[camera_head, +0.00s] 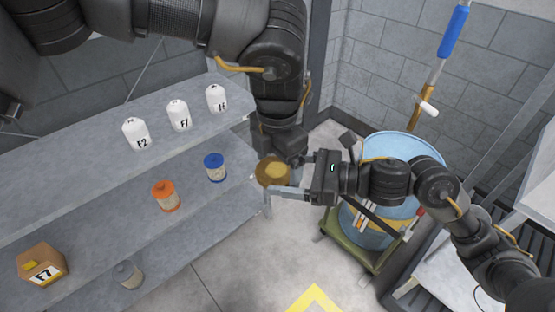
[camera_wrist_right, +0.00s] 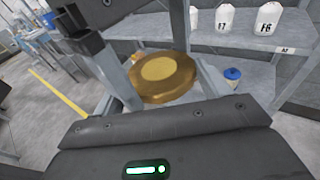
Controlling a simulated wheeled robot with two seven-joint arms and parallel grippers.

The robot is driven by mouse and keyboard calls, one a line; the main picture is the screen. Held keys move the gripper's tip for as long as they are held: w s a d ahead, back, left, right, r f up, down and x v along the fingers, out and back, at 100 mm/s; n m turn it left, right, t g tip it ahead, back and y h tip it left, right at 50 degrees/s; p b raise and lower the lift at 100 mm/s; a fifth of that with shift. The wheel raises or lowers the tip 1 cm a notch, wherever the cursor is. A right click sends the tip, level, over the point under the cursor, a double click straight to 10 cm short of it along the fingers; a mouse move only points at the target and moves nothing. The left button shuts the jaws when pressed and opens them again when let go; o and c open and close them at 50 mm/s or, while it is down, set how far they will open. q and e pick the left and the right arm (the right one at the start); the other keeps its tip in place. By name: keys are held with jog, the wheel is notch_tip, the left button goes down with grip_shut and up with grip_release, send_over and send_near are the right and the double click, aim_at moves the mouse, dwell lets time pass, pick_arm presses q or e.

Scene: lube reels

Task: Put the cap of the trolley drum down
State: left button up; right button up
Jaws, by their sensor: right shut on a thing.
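The cap (camera_head: 273,170) is a round brass-coloured disc with a raised middle. My right gripper (camera_head: 277,188) is shut on it and holds it near the right end of the grey shelf. In the right wrist view the cap (camera_wrist_right: 163,76) sits between the two grey fingers. The blue trolley drum (camera_head: 375,225) stands to the right on a green trolley (camera_head: 345,247), partly hidden behind my right arm. My left arm reaches down from the top, and its gripper end (camera_head: 292,158) is beside the cap; its fingers are not clear.
The shelf (camera_head: 75,190) holds white bottles (camera_head: 179,115), an orange-topped jar (camera_head: 166,195), a blue-topped jar (camera_head: 215,167), a grey jar (camera_head: 128,274) and a box (camera_head: 42,264). A blue-handled pump (camera_head: 435,70) rises by the drum. Floor is clear between shelf and trolley.

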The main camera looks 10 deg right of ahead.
pick_arm(q)
jog(key=c, duration=0.5)
jog(key=shift+c, duration=0.9)
pick_arm(e)
jog(key=o, duration=1.1)
jog(key=shift+o, duration=0.2)
